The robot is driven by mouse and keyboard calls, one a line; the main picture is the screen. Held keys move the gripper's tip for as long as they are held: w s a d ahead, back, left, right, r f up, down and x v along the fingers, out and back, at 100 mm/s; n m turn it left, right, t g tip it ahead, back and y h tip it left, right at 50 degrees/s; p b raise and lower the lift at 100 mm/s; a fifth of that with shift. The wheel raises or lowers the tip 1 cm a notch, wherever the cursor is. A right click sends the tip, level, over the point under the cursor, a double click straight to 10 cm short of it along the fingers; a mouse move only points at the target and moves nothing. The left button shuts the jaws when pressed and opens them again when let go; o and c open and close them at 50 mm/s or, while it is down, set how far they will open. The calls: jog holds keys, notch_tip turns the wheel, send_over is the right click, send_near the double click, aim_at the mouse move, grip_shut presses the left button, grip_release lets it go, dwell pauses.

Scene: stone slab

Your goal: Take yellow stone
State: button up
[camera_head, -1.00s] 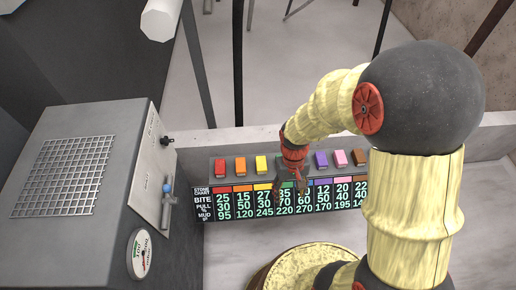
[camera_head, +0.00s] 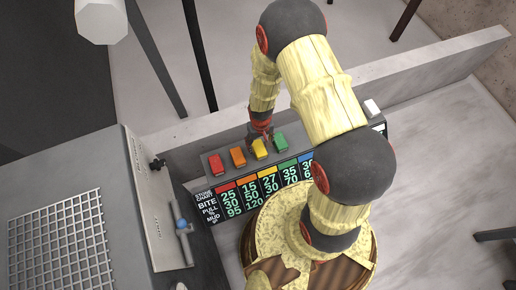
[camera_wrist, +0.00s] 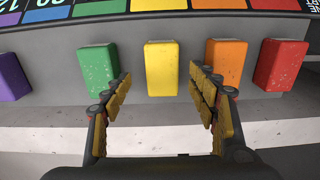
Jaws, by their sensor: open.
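The yellow stone (camera_head: 260,149) is a small block on the grey slab's ledge, between the orange stone (camera_head: 238,157) and the green stone (camera_head: 281,142). In the wrist view the yellow stone (camera_wrist: 161,68) shows in the gap between the two fingers, with its near edge about level with the fingertips. My gripper (camera_wrist: 162,84) is open and empty, its yellow-padded fingers spread wider than the stone. In the head view my gripper (camera_head: 261,135) hangs at the yellow stone and covers part of it. I cannot tell how far above it the fingertips are.
The red stone (camera_head: 215,164) lies at the left end of the row. The green stone (camera_wrist: 90,70) is close to one fingertip and the orange stone (camera_wrist: 226,65) close to the other. A number chart (camera_head: 268,182) lies in front. A grey machine (camera_head: 65,200) stands at the left.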

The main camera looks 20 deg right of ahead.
aim_at(259, 148)
notch_tip(259, 148, down, 6)
jog(key=b, duration=0.2)
jog(key=shift+w+a+b, duration=0.15)
jog(key=shift+b, duration=0.25)
jog(key=shift+c, duration=1.2)
jog(key=c, duration=1.1)
jog(key=shift+r, duration=0.2)
jog(key=shift+c, duration=0.4)
